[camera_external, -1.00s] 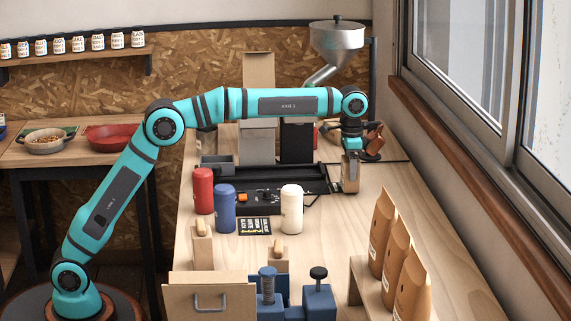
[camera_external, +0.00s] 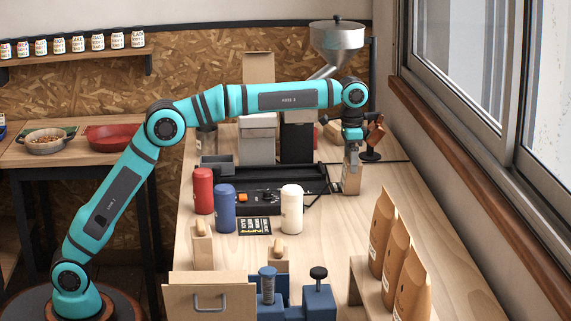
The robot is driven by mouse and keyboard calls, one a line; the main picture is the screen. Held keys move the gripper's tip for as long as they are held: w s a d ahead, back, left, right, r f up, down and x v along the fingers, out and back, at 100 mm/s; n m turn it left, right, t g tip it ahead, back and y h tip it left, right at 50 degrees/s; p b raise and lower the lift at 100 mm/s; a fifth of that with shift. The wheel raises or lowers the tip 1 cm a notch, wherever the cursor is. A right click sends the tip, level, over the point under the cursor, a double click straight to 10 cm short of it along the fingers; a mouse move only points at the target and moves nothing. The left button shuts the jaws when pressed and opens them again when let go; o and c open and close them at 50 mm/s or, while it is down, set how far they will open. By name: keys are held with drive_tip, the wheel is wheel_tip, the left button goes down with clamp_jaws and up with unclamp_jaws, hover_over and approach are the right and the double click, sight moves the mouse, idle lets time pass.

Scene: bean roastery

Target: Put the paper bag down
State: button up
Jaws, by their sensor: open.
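A small tan paper bag (camera_external: 351,181) stands upright on the wooden table (camera_external: 410,225), right of the black tray. My gripper (camera_external: 352,158) is directly above it, pointing down, with its jaws open. The fingertips are at the bag's top edge; I cannot tell whether they still touch it. The bag's upper part is partly hidden by the fingers.
A black tray (camera_external: 285,178) lies left of the bag. Red (camera_external: 203,191), blue (camera_external: 225,209) and cream (camera_external: 291,209) canisters stand in front. A brown-handled tool on a black stand (camera_external: 371,140) is close behind right. Brown bags (camera_external: 382,230) stand front right.

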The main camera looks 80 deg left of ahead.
wheel_tip(320, 180, up, 9)
drive_tip(key=shift+r, duration=0.1)
drive_tip(key=shift+s+r, duration=0.1)
idle(0.3)
drive_tip(key=s+d+r+t, duration=0.2)
drive_tip(key=s+r+t, duration=0.35)
drive_tip(key=s, duration=0.75)
drive_tip(key=s+d+r+t, duration=0.3)
drive_tip(key=s+r, duration=0.6)
drive_tip(key=s, duration=0.4)
drive_tip(key=s+f+t, duration=0.3)
drive_tip(key=s, duration=0.8)
drive_tip(key=s+d+f+t, duration=0.1)
drive_tip(key=s+f+t, duration=0.2)
drive_tip(key=s, duration=0.8)
drive_tip(key=s+d+f+t, duration=0.1)
drive_tip(key=s+f+t, duration=0.2)
drive_tip(key=s, duration=0.7)
drive_tip(key=shift+s, duration=0.4)
drive_tip(key=shift+o, duration=0.4)
drive_tip(key=shift+f, duration=0.1)
